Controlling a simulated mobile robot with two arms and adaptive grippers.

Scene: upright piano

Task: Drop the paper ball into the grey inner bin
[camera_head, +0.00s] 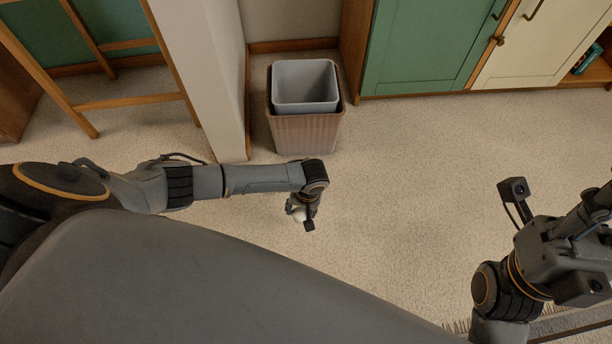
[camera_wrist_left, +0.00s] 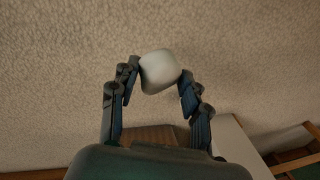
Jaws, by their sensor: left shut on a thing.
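The white paper ball (camera_wrist_left: 160,71) is held between the fingertips of my left gripper (camera_wrist_left: 158,84), which is shut on it. In the head view my left gripper (camera_head: 302,210) hangs low over the carpet, on the near side of the bins, with a bit of the ball (camera_head: 298,214) showing. The grey inner bin (camera_head: 305,84) sits inside a brown ribbed outer bin (camera_head: 305,133), its open top facing up. The left gripper is apart from both bins. My right arm shows at the right of the head view; its fingers cannot be made out.
A pale wall end (camera_head: 205,70) stands just left of the bins. A green cabinet (camera_head: 424,45) and a cream door (camera_head: 535,45) are behind to the right. A wooden stool frame (camera_head: 125,100) is at the left. The carpet (camera_head: 420,150) right of the bins is clear.

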